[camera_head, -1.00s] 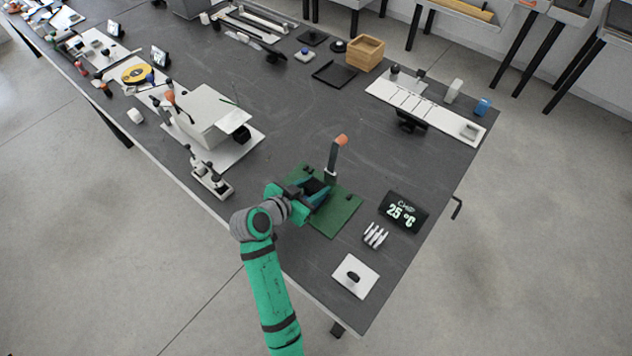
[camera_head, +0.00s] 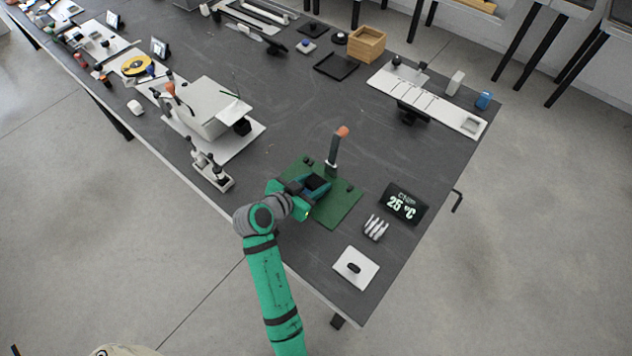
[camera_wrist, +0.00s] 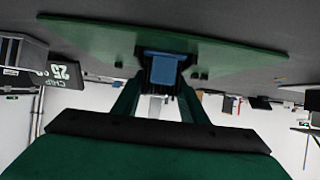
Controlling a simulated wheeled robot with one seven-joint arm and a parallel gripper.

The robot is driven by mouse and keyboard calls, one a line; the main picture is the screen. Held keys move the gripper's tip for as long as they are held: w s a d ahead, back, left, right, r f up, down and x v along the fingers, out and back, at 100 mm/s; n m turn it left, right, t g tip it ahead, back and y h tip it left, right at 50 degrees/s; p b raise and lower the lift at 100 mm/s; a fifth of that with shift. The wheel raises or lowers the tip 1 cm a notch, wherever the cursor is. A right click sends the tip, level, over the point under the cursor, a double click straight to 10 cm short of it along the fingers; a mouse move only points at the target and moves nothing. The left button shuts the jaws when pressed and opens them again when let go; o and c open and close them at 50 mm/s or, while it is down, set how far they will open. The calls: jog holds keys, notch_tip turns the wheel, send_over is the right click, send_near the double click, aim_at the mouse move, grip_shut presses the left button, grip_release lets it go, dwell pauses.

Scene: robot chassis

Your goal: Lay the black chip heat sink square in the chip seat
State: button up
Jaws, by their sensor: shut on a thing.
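My gripper (camera_head: 308,188) is low over the green board (camera_head: 342,208), near its middle left. It is shut on the black heat sink, which my fingers mostly hide in the head view. In the wrist view, my gripper (camera_wrist: 158,92) points toward the green board (camera_wrist: 110,40), and dark edges of the heat sink (camera_wrist: 182,84) show between the fingertips. A blue block (camera_wrist: 163,67) is in front of it, close to the board. The chip seat is hidden, and I cannot tell whether the heat sink touches it.
An upright lever with an orange knob (camera_head: 342,132) stands at the board's back edge. Small dark posts rise from the board. To the right are a display reading 25 °C (camera_head: 403,203), a pale ribbed piece (camera_head: 375,228) and a white plate (camera_head: 356,268). A white machine (camera_head: 213,108) stands back left.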

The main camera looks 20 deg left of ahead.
jog(key=o, duration=1.2)
jog(key=shift+w, duration=0.1)
jog(key=v, duration=1)
jog(key=shift+s+a+r, duration=0.1)
jog(key=shift+s+r, duration=0.05)
jog(key=shift+s, duration=0.15)
jog(key=shift+s+a, duration=0.1)
jog(key=shift+s, duration=0.05)
